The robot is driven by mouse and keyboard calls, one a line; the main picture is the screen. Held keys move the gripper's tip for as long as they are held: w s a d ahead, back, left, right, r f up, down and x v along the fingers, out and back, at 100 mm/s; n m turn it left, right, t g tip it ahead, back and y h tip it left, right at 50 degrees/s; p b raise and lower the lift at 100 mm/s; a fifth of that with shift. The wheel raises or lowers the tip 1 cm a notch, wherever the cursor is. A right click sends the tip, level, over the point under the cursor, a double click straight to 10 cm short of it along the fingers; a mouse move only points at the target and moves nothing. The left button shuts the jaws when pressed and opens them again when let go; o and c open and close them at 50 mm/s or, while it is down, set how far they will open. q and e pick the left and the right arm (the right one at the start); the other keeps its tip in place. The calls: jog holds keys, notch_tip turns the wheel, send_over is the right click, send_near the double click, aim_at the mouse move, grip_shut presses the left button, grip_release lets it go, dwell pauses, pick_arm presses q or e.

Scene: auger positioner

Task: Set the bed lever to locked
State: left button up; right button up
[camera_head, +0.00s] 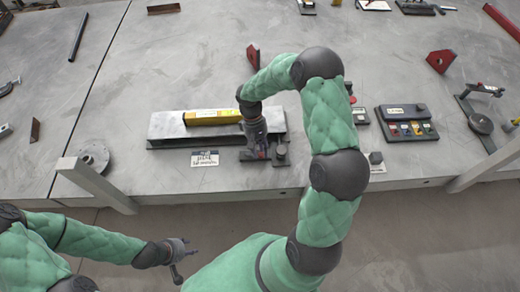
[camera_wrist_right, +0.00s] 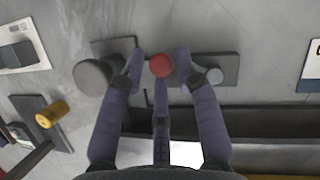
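A red ball knob (camera_wrist_right: 160,65), which looks like the bed lever's handle, shows in the right wrist view between the fingertips of my right gripper (camera_wrist_right: 159,70). Small gaps show between the knob and the side fingers, so the gripper looks open around it. The lever's arm is hidden. In the head view my right gripper (camera_head: 257,150) points down at the right end of a long grey bed (camera_head: 165,126), hiding the knob. My left gripper (camera_head: 181,258) is empty, its fingers apart, in front of the table and low at the left.
A yellow bar (camera_head: 212,117) lies on the bed, with a label card (camera_head: 204,158) in front. A dark cylinder (camera_wrist_right: 92,75) and a smaller grey post (camera_wrist_right: 214,75) flank the knob. A button box (camera_head: 407,122) stands right.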

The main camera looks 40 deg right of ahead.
dwell(0.3)
jog(key=v, duration=1.2)
dwell(0.3)
